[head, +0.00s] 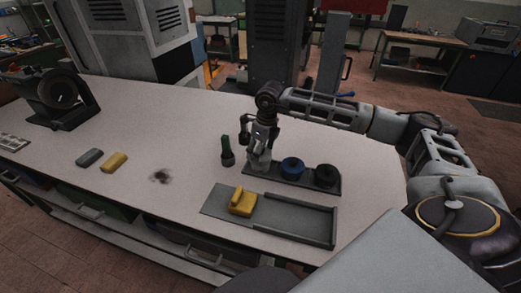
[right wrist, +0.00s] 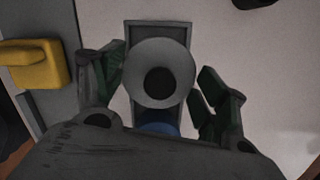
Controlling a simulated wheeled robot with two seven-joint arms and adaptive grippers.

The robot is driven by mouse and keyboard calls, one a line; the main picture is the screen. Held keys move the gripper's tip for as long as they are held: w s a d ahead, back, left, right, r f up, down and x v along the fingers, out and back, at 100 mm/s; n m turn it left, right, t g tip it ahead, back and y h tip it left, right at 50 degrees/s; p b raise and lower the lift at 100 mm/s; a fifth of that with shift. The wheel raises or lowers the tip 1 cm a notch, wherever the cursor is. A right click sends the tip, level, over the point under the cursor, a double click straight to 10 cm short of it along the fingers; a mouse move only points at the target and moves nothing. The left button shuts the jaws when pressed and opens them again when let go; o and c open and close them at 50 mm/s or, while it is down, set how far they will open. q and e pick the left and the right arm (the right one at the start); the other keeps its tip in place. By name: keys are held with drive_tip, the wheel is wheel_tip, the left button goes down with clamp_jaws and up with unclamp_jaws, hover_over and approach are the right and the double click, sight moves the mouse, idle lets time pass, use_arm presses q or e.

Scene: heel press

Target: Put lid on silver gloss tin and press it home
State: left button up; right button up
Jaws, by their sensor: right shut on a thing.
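A silver round piece with a dark round centre (right wrist: 160,75) sits between the fingers of my right gripper (right wrist: 160,88) in the right wrist view. I cannot tell whether it is the tin or its lid. In the head view my right gripper (head: 258,150) points down at the left end of a dark narrow tray (head: 308,183), shut on this silver piece (head: 259,162). The fingers partly hide it, and whether it touches the tray is unclear. My left gripper is not in view.
A blue round piece (head: 292,167) and a black one (head: 326,175) stand on the narrow tray. A green-and-black upright item (head: 227,152) stands left of my gripper. A yellow block (head: 242,203) lies on a grey tray (head: 285,222) in front. Grey (head: 90,158) and yellow (head: 114,162) blocks lie left.

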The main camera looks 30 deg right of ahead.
drive_tip(key=shift+f+b, duration=0.9)
drive_tip(key=shift+f, duration=0.25)
idle(1.8)
drive_tip(key=o, duration=0.9)
drive_tip(key=shift+r, duration=0.2)
drive_tip(key=shift+r+p, duration=1.65)
drive_tip(key=shift+r, duration=1.7)
drive_tip(key=shift+s+f, duration=0.1)
